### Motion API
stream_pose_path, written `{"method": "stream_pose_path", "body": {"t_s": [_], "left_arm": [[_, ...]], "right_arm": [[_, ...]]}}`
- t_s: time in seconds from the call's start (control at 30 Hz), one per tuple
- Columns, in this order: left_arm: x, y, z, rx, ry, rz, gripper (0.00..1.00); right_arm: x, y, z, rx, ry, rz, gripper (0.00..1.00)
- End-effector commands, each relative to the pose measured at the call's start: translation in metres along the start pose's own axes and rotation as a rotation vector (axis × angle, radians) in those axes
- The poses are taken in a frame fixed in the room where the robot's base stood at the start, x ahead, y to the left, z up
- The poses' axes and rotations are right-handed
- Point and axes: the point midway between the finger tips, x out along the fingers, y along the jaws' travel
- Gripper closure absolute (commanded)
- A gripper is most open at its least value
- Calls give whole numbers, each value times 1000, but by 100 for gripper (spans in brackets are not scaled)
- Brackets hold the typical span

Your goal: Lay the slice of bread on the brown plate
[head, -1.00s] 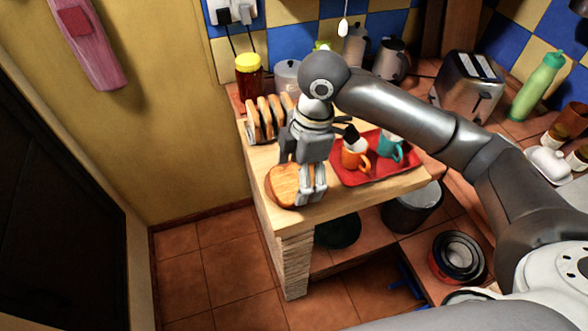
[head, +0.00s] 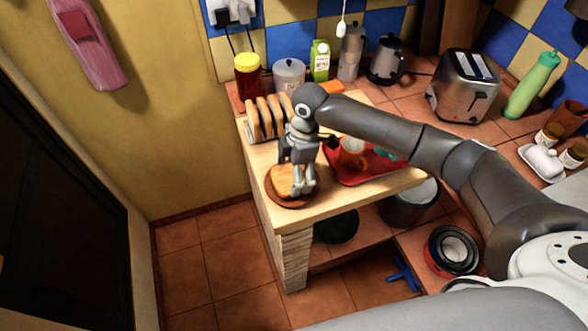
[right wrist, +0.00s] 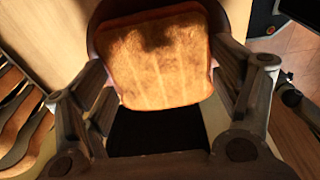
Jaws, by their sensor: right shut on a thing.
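The slice of bread (right wrist: 160,60) is pale with a brown crust and fills the upper middle of the right wrist view. My right gripper (head: 303,190) is shut on it, with a finger at each side of the slice. The round brown plate (head: 275,199) lies near the front left corner of the wooden counter, under the gripper. Part of its dark edge shows behind the bread in the right wrist view (right wrist: 103,38). I cannot tell whether the bread touches the plate. In the head view the gripper partly hides the bread. My left gripper is not in view.
A rack of bread slices (head: 266,119) stands behind the plate. A red tray (head: 345,179) with cups lies just to the right. A jar with a yellow lid (head: 247,77), a canister, a carton and pots line the back. A toaster (head: 464,86) stands farther right.

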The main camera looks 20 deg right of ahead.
Motion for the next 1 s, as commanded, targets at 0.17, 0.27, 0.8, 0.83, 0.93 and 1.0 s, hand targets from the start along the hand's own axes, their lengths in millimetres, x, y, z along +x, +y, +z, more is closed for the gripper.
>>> {"method": "stream_pose_path", "body": {"t_s": [0.17, 0.27, 0.8, 0.83, 0.93, 1.0], "left_arm": [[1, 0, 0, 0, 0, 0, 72], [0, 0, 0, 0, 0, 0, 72], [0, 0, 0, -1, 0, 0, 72], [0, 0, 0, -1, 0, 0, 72], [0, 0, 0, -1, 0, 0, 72], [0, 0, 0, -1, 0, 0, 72]], "right_arm": [[1, 0, 0, 0, 0, 0, 40], [4, 0, 0, 0, 0, -1, 40], [8, 0, 1, 0, 0, -1, 0], [8, 0, 1, 0, 0, -1, 0], [7, 0, 1, 0, 0, 0, 0], [3, 0, 0, 0, 0, 1, 0]]}}
